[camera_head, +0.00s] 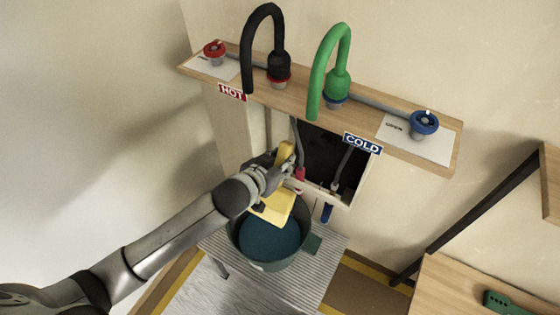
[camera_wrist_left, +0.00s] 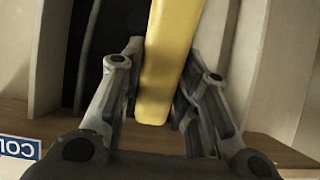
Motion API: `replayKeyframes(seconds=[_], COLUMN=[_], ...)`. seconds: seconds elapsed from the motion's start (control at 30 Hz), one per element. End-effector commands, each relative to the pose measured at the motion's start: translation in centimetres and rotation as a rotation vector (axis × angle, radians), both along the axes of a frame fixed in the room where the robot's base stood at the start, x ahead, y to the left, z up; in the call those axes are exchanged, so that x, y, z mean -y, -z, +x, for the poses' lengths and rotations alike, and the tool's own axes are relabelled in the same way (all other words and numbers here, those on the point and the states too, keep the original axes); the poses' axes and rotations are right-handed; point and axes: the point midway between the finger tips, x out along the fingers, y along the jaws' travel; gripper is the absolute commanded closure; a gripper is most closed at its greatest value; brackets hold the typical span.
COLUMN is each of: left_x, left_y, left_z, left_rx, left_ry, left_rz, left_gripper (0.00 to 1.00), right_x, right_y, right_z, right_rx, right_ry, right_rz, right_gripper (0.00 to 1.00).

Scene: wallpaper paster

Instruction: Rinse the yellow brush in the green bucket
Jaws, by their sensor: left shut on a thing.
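The green bucket (camera_head: 243,257), with dark bluish liquid in it, stands on a ribbed grey board below the taps. My left gripper (camera_head: 281,178) is shut on the yellow brush (camera_head: 277,205). The gripper is above the back rim of the bucket, and the brush's wide part hangs down over the bucket. I cannot tell whether its lower edge touches the liquid. In the left wrist view the brush's yellow handle (camera_wrist_left: 168,65) sits between the two fingers. My right gripper is not in view.
A wooden shelf (camera_head: 300,97) above the bucket carries a black tap (camera_head: 279,65), a green tap (camera_head: 338,82), a red knob (camera_head: 214,50) and a blue knob (camera_head: 424,122). A dark wall opening (camera_head: 327,155) lies behind my gripper. A wooden table (camera_head: 450,285) is at lower right.

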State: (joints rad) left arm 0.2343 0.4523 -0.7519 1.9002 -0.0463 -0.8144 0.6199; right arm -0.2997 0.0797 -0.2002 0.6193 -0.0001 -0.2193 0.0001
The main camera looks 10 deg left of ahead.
Motion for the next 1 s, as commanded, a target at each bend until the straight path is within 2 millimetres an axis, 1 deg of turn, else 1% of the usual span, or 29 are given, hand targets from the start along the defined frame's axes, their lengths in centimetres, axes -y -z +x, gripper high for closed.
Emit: replayKeyframes(seconds=[0.03, 0.1, 0.27, 1.0], left_x=[0.0, 0.0, 0.0, 0.0], left_y=[1.2, 2.0, 3.7, 12.4], left_z=[0.0, 0.0, 0.0, 0.0], left_rx=[0.002, 0.002, 0.001, 0.0], left_ry=[0.001, 0.001, 0.0, -0.001], left_rz=[0.0, 0.0, 0.0, -0.002], left_gripper=[1.0, 1.0, 1.0, 1.0], right_x=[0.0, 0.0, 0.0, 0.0], right_y=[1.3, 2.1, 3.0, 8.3], right_z=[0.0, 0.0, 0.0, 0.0], right_rx=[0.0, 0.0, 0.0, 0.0], right_ry=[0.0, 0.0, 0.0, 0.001], right_rz=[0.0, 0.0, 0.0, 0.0], right_gripper=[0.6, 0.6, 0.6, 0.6])
